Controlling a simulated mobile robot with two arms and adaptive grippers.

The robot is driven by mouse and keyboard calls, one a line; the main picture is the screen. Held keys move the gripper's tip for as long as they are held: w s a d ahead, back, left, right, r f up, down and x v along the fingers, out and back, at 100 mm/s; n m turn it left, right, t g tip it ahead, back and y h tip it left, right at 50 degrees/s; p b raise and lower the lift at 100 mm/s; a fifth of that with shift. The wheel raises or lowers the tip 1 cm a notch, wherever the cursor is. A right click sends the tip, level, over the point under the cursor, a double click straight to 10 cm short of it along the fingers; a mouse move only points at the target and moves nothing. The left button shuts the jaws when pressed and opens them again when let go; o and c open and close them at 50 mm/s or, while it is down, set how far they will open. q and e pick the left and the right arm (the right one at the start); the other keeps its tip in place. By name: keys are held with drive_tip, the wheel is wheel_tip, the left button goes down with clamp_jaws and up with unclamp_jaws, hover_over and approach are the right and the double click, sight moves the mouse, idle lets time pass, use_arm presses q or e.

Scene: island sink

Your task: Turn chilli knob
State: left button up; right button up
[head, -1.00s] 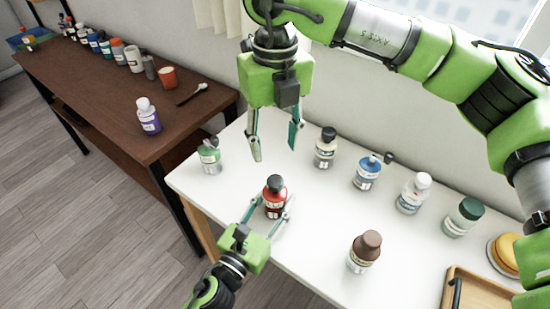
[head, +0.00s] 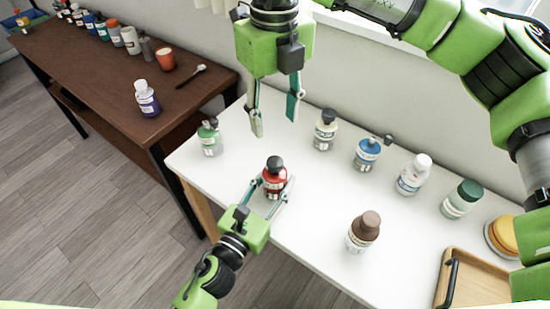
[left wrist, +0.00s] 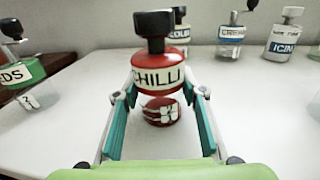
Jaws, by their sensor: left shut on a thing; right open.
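The red chilli bottle (head: 275,184) with a black knob (head: 275,163) on top stands upright on the white table. In the left wrist view its label reads CHILLI (left wrist: 158,77) and the black knob (left wrist: 155,28) is at the top centre. My left gripper (head: 275,191) is shut on the red bottle, with one finger on each side of its lower body; the fingers also show in the left wrist view (left wrist: 160,112). My right gripper (head: 273,126) is open and empty, pointing down behind and above the bottle, apart from the knob.
A green-topped bottle (head: 209,138) stands left of the chilli. Bottles with grey (head: 325,131), blue (head: 367,153), white (head: 413,176), dark green (head: 462,200) and brown (head: 363,232) tops stand to the right. A wooden tray (head: 500,272) is at the front right.

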sight(275, 161)
wheel_tip(275, 161, down, 12)
drive_tip(key=n, duration=1.9)
drive_tip(key=shift+f+n, duration=0.15)
drive_tip(key=shift+n, duration=0.25)
drive_tip(key=c, duration=1.1)
